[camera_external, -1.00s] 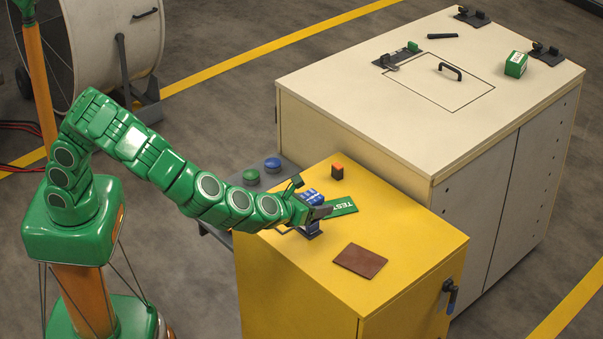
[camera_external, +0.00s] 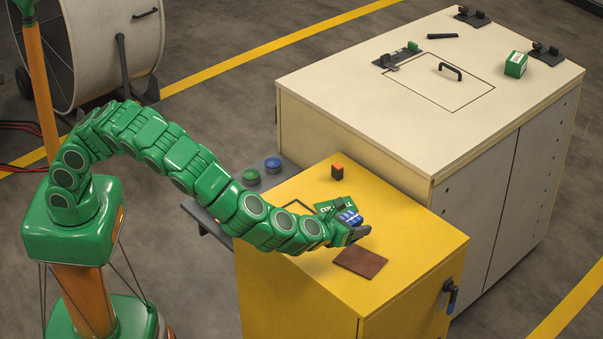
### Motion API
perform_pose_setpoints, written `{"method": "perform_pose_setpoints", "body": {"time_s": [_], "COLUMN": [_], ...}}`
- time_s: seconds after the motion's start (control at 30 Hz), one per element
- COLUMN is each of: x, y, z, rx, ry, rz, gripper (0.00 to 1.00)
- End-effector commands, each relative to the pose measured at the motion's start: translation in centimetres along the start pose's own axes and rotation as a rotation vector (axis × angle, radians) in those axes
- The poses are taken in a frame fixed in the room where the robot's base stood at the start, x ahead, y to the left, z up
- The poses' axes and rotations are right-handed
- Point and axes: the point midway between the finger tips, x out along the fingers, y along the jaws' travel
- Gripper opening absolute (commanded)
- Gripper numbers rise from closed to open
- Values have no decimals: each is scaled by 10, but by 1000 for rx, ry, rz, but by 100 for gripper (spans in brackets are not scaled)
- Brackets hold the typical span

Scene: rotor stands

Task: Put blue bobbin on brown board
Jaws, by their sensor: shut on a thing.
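The blue bobbin (camera_external: 349,217) is at the end of my arm, above the yellow cabinet top. My gripper (camera_external: 355,226) is shut on it, and the dark fingers partly hide it. The brown board (camera_external: 360,262) lies flat on the yellow cabinet top, just below my gripper in the picture and apart from the bobbin. The bobbin's height above the surface is hard to judge.
The yellow cabinet (camera_external: 420,240) also bears a green card (camera_external: 330,206) behind the bobbin, partly hidden, and an orange and black block (camera_external: 337,171). Green (camera_external: 251,177) and blue (camera_external: 273,164) buttons stand at its left. A large beige cabinet (camera_external: 350,90) stands behind.

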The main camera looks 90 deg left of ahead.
Motion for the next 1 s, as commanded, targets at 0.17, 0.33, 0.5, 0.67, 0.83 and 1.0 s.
{"method": "perform_pose_setpoints", "body": {"time_s": [0.17,0.33,0.5,0.67,0.83,1.0], "x": [13,24,31,33,40,47], "y": [-11,-20,-24,-26,-28,-28], "z": [-12,-22,-26,-28,-38,-56], "rx": [-1,-1,0,0,0,0], "ry": [1,3,0,-1,1,0], "rz": [-3,-4,-2,-2,0,-1], "gripper": [14,14,14,14,14,14]}}
